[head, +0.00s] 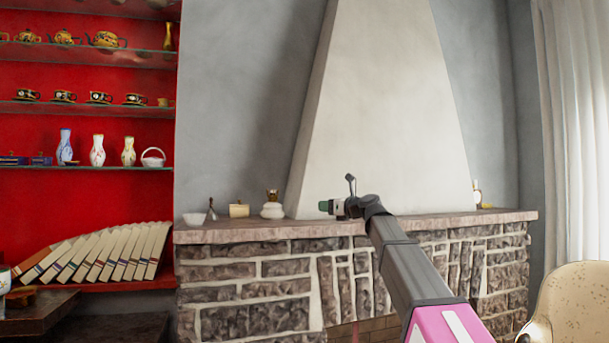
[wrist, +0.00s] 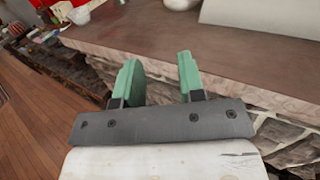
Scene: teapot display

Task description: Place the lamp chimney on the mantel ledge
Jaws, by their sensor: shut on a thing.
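My gripper (head: 325,206) reaches over the stone fireplace; its green fingers also show in the wrist view (wrist: 158,78). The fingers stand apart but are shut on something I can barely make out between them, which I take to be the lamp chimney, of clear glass. Its outline and tilt cannot be told. The mantel ledge (head: 245,231) is a brownish stone slab on top of the fireplace. In the wrist view the ledge (wrist: 235,55) lies beyond and below the fingers. Whether the held thing touches it cannot be told.
On the ledge's left part stand a white bowl (head: 193,218), a small metal funnel-like piece (head: 211,214), a cream pot (head: 239,210) and a white lamp base (head: 272,210) with a brass top. A small lamp (head: 477,195) is at the right end. The ledge's front middle is clear.

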